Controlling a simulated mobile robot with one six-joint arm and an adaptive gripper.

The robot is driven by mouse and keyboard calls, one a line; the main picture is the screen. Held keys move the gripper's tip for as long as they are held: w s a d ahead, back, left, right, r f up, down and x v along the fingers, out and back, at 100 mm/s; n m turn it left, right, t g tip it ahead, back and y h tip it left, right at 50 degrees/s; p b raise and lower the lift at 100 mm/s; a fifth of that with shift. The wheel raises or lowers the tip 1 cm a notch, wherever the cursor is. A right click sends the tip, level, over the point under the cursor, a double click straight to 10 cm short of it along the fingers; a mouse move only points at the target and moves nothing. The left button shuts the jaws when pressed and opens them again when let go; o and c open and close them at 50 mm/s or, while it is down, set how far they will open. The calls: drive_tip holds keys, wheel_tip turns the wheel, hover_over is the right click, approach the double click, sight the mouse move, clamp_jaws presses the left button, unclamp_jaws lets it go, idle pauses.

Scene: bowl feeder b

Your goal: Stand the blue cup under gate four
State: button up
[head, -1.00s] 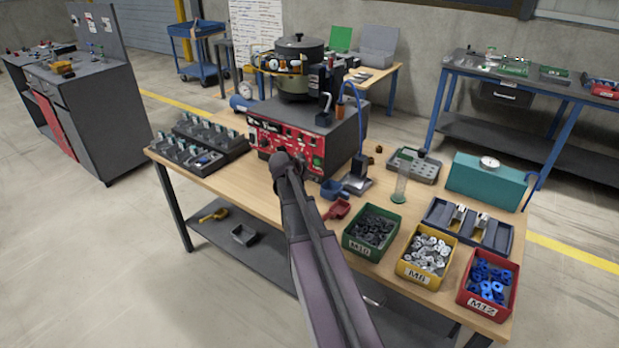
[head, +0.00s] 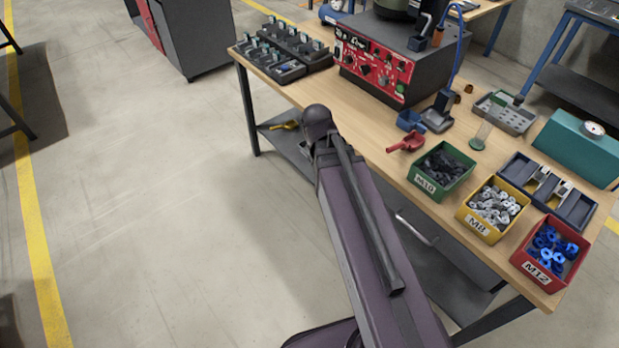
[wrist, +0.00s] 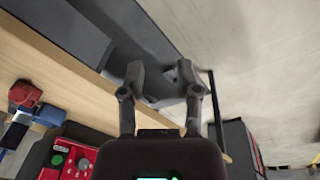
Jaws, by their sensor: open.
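A small blue open container (head: 410,121), which I take for the blue cup, sits on the wooden bench in front of the red-fronted feeder, just behind a red scoop (head: 406,142). A blue piece (wrist: 50,114) beside the red scoop (wrist: 25,93) shows at the left of the wrist view. My gripper (wrist: 160,82) is open and empty, with its fingers over the bench edge and the grey shelf below, apart from the blue container. My arm hides the gripper in the head view. I cannot make out which part is gate four.
Green (head: 441,171), yellow (head: 492,209) and red (head: 550,248) parts bins line the bench's front right. Dark racks (head: 272,66) stand at the left end. A clear cylinder (head: 481,135) and teal box (head: 577,146) stand to the right. Open floor lies left of the bench.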

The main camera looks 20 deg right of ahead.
drive_tip(key=s+a+n+y, duration=0.1)
drive_tip(key=s+a+n, duration=0.1)
drive_tip(key=s+a, duration=0.2)
drive_tip(key=shift+a+n+g, duration=0.3)
drive_tip(key=shift+a+g, duration=0.1)
drive_tip(key=shift+a, duration=0.1)
drive_tip(key=shift+f, duration=0.1)
drive_tip(key=w+d+r+m+t+h, duration=0.1)
drive_tip(key=w+d+m, duration=0.3)
drive_tip(key=d, duration=0.6)
drive_tip(key=w+d+r+m+t+h, duration=0.1)
drive_tip(key=w+d+r+m+h, duration=0.2)
drive_tip(key=w+d, duration=0.5)
drive_tip(key=w+d+r+m+t+h, duration=0.1)
drive_tip(key=w+d+m+h, duration=0.3)
drive_tip(key=d, duration=0.9)
drive_tip(key=shift+w+d+r+m+t+p, duration=0.2)
drive_tip(key=shift+w+r+m, duration=0.2)
drive_tip(key=shift+w+m, duration=0.25)
drive_tip(key=shift+w+d+r+m+t+p, duration=0.1)
drive_tip(key=shift+w+d+r+m, duration=0.1)
drive_tip(key=shift+w+r+m, duration=0.3)
drive_tip(key=shift+f, duration=0.15)
drive_tip(key=shift+b+x, duration=2.95)
drive_tip(key=shift+x, duration=1.35)
